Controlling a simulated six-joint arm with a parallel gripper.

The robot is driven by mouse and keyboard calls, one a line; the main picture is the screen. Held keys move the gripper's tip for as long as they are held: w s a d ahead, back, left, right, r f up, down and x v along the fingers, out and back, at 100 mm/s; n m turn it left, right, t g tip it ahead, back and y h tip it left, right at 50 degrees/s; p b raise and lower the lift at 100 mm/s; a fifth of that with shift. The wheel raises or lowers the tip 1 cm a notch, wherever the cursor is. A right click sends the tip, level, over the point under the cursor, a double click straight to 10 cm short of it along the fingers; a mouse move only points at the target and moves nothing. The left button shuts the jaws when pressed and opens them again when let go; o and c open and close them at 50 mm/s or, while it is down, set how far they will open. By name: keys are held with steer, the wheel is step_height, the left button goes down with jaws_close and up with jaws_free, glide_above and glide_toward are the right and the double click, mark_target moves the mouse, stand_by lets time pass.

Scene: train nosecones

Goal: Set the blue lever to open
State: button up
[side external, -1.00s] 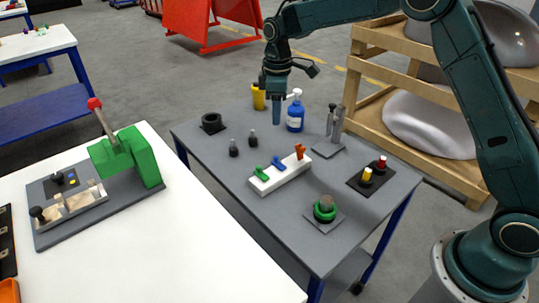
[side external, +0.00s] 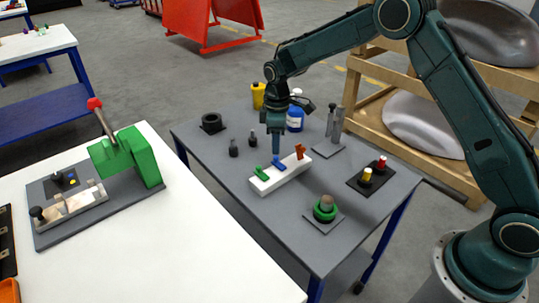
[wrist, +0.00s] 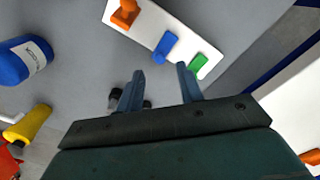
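The blue lever (side external: 281,163) is the middle of three levers on a white block (side external: 282,179), between the green lever (side external: 259,171) and the orange lever (side external: 299,151). In the wrist view the blue lever (wrist: 165,46) lies just beyond the gap between my fingertips. My gripper (side external: 276,158) points down above the blue lever, and the side view does not show clearly whether they touch. In the wrist view my gripper (wrist: 160,70) has its two fingers apart with nothing between them.
The grey table (side external: 225,178) also bears a blue bottle (side external: 295,119), a yellow bottle (side external: 258,96), small black knobs (side external: 252,139), a black ring (side external: 212,122), a plate with red and yellow buttons (side external: 367,174), and a green-ringed knob (side external: 325,208). The front left of the table is clear.

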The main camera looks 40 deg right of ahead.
mark_target(276, 157)
steer(key=shift+f, duration=2.05)
steer(key=shift+c, duration=0.5)
jaws_close()
